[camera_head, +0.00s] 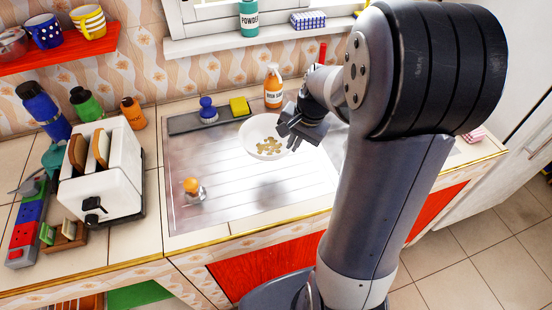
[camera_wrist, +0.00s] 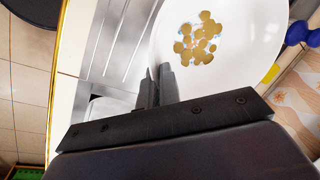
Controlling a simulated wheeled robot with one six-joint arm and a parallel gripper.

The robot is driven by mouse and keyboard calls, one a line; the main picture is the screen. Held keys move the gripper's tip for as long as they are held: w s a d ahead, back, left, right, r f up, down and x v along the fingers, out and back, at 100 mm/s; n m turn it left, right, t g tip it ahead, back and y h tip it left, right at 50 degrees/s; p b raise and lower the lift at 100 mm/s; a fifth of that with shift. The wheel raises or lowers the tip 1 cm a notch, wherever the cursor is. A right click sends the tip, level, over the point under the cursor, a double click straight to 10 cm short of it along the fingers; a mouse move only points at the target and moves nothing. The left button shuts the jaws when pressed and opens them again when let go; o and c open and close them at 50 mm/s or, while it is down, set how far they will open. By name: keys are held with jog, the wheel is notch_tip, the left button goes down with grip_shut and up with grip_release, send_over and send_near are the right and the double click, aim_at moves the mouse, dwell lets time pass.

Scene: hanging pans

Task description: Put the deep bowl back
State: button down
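The deep bowl (camera_head: 259,128) is white, with golden-brown blotches inside, and shows over the metal draining surface in the head view. It also fills the upper right of the wrist view (camera_wrist: 245,60). My gripper (camera_head: 292,139) is at the bowl's right side. In the wrist view its two dark fingers (camera_wrist: 157,84) are close together at the bowl's rim, one on each side of the wall, so it looks shut on the rim. Whether the bowl's underside touches the metal is hidden.
An egg in a cup (camera_head: 193,188) stands front left on the drainer (camera_head: 235,195). A blue brush (camera_head: 208,110), yellow sponge (camera_head: 239,106) and orange soap bottle (camera_head: 273,88) are behind the bowl. A toaster (camera_head: 105,175) stands left. A red shelf (camera_head: 70,50) hangs upper left.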

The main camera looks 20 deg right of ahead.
notch_tip(320, 180, down, 8)
jog(key=shift+f, duration=0.25)
jog(key=shift+f, duration=0.2)
jog(key=c, duration=1.6)
grip_release()
jog(key=shift+c, duration=0.2)
jog(key=shift+r, duration=0.15)
jog(key=v, duration=1.2)
